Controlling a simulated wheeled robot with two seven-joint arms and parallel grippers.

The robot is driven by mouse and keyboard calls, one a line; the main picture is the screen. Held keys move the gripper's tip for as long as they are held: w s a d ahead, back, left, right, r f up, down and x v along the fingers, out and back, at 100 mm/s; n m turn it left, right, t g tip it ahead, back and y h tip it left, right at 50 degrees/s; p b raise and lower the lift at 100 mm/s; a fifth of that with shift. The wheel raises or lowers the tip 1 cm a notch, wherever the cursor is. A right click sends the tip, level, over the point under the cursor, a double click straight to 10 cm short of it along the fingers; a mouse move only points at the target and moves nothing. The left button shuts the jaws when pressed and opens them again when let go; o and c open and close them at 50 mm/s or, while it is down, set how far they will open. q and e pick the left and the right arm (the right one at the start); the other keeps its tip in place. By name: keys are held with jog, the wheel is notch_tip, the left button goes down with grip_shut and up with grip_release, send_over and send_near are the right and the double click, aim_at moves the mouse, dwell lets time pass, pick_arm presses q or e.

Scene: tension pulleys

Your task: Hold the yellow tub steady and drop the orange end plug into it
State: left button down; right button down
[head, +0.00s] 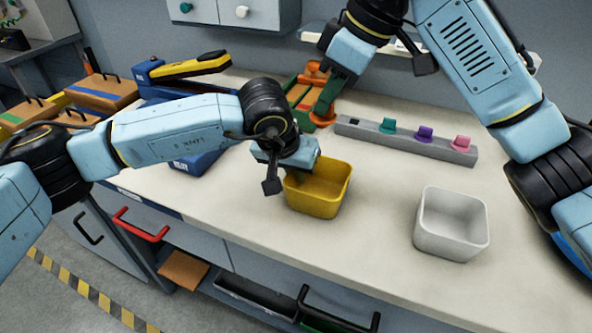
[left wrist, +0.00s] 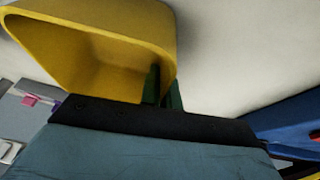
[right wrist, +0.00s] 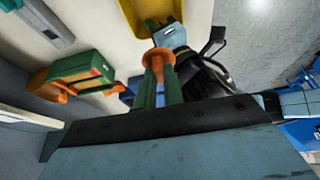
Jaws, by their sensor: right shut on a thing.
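The yellow tub (head: 334,200) stands on the bench near its front edge. My left gripper (head: 300,166) is at its back left rim. In the left wrist view, the left fingers (left wrist: 163,90) straddle the tub wall, one inside and one outside; how tightly they press on it cannot be told. My right gripper (head: 331,98) is shut on the orange end plug (head: 322,112), behind the tub and not over it. In the right wrist view, the plug (right wrist: 158,54) shows between the fingertips, with the tub (right wrist: 140,12) beyond.
A green and orange fixture (head: 299,92) stands close behind the plug. A grey strip (head: 405,141) with teal, purple and pink plugs lies to the right. A white tub (head: 452,224) stands at the right front. The bench between the two tubs is clear.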

jog(key=shift+f, duration=0.95)
jog(key=c, duration=1.4)
grip_release()
jog(key=shift+c, duration=0.2)
jog(key=shift+r, duration=0.15)
jog(key=v, duration=1.1)
jog(key=shift+d+r, duration=0.25)
jog(key=shift+r, duration=0.1)
jog(key=shift+s, duration=0.1)
pick_arm(q)
jog(key=c, duration=1.6)
grip_release()
jog(key=shift+o, duration=0.2)
jog(key=shift+r, duration=0.1)
